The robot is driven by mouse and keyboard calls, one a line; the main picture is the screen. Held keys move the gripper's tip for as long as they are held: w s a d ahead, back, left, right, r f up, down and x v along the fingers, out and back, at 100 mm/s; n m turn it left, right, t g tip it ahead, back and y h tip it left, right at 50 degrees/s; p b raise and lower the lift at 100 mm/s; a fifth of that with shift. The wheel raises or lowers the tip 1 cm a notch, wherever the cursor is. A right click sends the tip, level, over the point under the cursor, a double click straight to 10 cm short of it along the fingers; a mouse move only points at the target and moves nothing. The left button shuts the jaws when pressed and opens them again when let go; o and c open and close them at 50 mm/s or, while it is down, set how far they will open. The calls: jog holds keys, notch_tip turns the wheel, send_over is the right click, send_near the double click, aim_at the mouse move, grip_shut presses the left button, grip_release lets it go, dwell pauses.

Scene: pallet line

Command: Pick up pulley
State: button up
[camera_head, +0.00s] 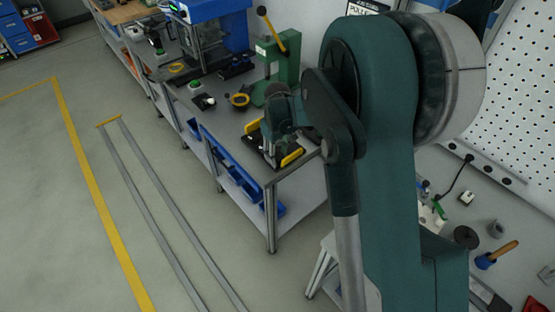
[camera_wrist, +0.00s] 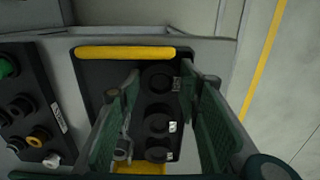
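Three dark round pulleys stand in a row in the wrist view: a far one (camera_wrist: 158,78), a middle one (camera_wrist: 159,122) and a near one (camera_wrist: 158,155). Small white labels show beside them. They are in a black tray (camera_wrist: 92,72) with a yellow handle (camera_wrist: 125,53) at its far end. My gripper (camera_wrist: 160,95) is open, its green fingers left and right of the row. I see no clear contact with a pulley. In the head view my gripper (camera_head: 278,140) is low over the tray at the bench corner, and the arm hides the pulleys.
Left of the tray, a black board (camera_wrist: 28,105) carries several green, black and yellow knobs. In the head view a green press (camera_head: 278,62) with a yellow lever stands behind on the grey bench (camera_head: 228,140). A blue machine (camera_head: 212,30) stands farther back. The floor to the left is open.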

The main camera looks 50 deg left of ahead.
dwell(0.3)
jog(key=c, duration=0.6)
jog(key=shift+r, duration=0.1)
jog(key=shift+r, duration=4.95)
